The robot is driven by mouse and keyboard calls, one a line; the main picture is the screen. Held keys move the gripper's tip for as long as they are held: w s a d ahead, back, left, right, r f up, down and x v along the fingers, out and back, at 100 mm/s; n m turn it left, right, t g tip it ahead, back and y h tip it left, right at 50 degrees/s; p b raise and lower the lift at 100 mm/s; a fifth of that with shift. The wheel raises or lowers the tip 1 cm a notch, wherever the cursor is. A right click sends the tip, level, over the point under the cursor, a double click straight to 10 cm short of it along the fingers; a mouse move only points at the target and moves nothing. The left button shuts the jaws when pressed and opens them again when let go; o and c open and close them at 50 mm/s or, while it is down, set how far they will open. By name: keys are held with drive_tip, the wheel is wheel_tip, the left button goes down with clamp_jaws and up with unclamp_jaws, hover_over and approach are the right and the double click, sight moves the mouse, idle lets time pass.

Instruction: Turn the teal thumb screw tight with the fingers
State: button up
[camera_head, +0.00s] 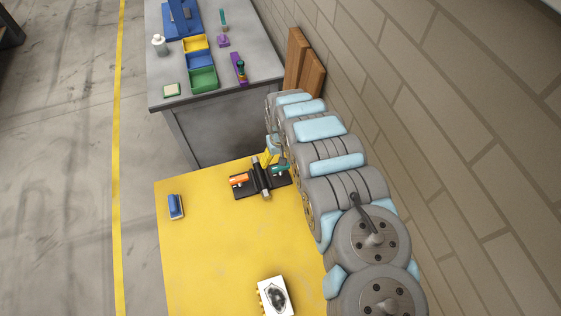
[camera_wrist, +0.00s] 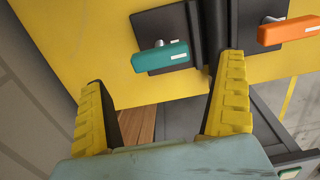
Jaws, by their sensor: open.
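The teal thumb screw (camera_head: 281,169) is on the right part of a black fixture (camera_head: 241,192) on the yellow table. In the wrist view the teal thumb screw (camera_wrist: 160,57) is a rounded bar with a white mark, on a small metal stem. My gripper (camera_head: 269,159) is beside it at the fixture's back right edge. In the wrist view my gripper (camera_wrist: 164,72) is open with nothing held; its yellow fingers stand left and right of the teal bar, apart from it. An orange thumb screw (camera_head: 239,180) is on the fixture's left part; it also shows in the wrist view (camera_wrist: 288,31).
A dark bar with metal ends (camera_head: 260,178) lies across the fixture between the screws. A blue item (camera_head: 176,206) and a white box (camera_head: 274,296) are on the yellow table (camera_head: 215,255). A grey bench (camera_head: 220,93) with bins is behind. A brick wall is right.

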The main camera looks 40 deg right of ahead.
wheel_tip(320, 180, up, 7)
idle(0.6)
drive_tip(key=shift+w, duration=0.15)
idle(0.4)
